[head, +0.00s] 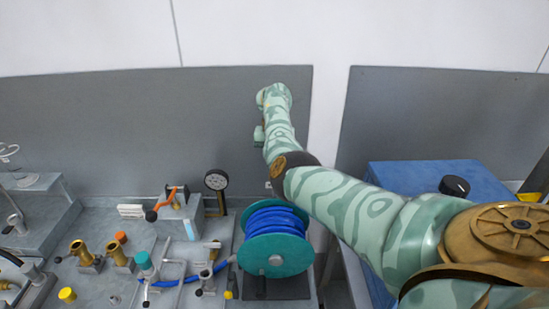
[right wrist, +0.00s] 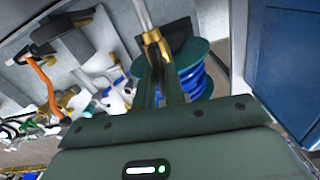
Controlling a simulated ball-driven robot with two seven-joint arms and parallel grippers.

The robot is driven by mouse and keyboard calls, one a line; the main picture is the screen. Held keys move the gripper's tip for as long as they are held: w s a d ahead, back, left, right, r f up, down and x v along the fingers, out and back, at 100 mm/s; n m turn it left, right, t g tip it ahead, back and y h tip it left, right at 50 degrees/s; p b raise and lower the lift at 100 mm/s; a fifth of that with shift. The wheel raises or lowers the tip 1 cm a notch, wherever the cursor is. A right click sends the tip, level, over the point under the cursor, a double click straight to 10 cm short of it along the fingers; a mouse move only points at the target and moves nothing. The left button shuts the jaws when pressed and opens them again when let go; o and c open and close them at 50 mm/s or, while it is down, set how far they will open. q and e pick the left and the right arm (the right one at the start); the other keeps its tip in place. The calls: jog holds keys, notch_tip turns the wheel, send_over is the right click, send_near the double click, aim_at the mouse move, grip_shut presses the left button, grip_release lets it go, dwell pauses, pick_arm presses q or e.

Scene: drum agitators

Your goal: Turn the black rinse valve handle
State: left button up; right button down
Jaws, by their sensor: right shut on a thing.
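My right gripper (right wrist: 158,78) shows in the right wrist view, with its dark green fingers shut on a black handle (right wrist: 153,52). The handle sits by a brass fitting at the lower end of a pale pipe (right wrist: 142,12). The fingers cover part of the handle, so I cannot tell how far it is turned. In the head view my right arm reaches up to the grey back panel (head: 160,125). The fingers and the held handle cannot be made out there. My left gripper is in neither view.
A green reel with blue hose (head: 275,252) stands below my right forearm. A gauge (head: 216,181) and an orange lever (head: 171,199) are left of it. Several brass fittings and pipes crowd the bench on the left. A blue box (head: 400,172) with a black knob (head: 455,186) stands right.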

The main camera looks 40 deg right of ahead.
jog(key=shift+n, duration=0.6)
jog(key=c, duration=1.5)
grip_release()
jog(key=shift+o, duration=0.2)
notch_tip(320, 180, up, 16)
jog(key=p, duration=0.1)
jog(key=shift+r, duration=0.2)
jog(key=shift+w, duration=0.1)
